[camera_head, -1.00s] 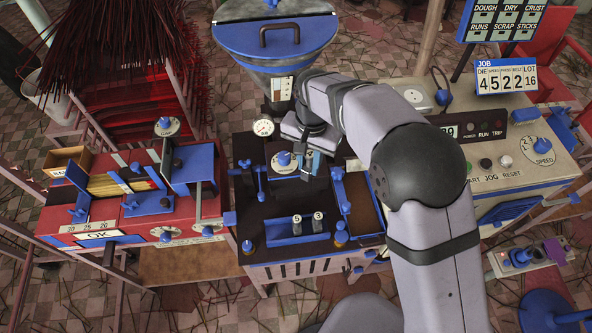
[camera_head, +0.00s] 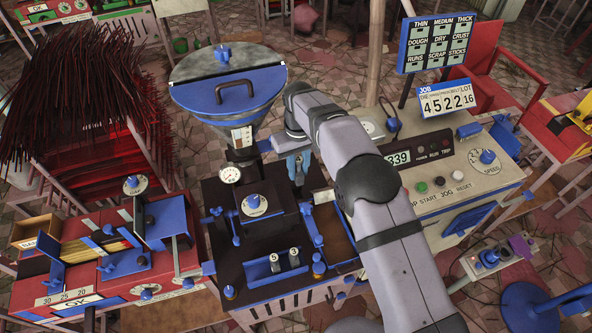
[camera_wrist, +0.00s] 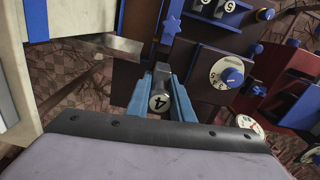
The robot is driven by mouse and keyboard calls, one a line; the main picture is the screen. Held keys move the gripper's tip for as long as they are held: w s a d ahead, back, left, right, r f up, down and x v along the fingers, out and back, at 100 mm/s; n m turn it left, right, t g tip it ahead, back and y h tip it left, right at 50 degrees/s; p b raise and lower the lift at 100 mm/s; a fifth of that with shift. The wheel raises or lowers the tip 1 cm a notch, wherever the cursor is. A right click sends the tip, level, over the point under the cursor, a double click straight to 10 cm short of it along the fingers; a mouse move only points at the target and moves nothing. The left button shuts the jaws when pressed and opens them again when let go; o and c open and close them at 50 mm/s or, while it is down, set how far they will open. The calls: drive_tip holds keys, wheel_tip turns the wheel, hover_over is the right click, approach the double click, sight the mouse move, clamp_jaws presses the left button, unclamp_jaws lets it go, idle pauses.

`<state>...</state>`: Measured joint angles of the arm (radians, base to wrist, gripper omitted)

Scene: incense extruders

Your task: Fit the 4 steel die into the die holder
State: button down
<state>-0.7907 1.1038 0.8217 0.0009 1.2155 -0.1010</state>
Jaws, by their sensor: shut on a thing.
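The 4 steel die (camera_wrist: 160,101) is a small grey cylinder with a "4" on its white end face. In the wrist view it sits between the two blue fingers of my gripper (camera_wrist: 162,90), which is shut on it. In the head view my gripper (camera_head: 298,168) hangs over the back right of the dark extruder bench, right of and behind the black block with a white dial (camera_head: 255,205). The die is too small to make out there. I cannot clearly tell which part is the die holder.
A blue rack (camera_head: 277,266) with two other dies, 5 and 3, stands at the bench front. Blue clamps and posts (camera_head: 311,225) rise around it. The blue-lidded hopper (camera_head: 228,85) is behind. A control console (camera_head: 440,170) stands right, a red sorting box (camera_head: 110,265) left.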

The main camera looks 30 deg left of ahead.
sight(298, 181)
drive_tip(key=shift+f, duration=0.1)
drive_tip(key=shift+f+b, duration=2.15)
drive_tip(key=shift+f, duration=0.65)
drive_tip(key=shift+f+b, duration=0.65)
drive_tip(key=shift+f, duration=0.95)
idle(0.7)
drive_tip(key=shift+s+d, duration=0.1)
drive_tip(key=shift+r+p, duration=2)
drive_tip(key=shift+r, duration=1.1)
drive_tip(key=shift+r, duration=0.1)
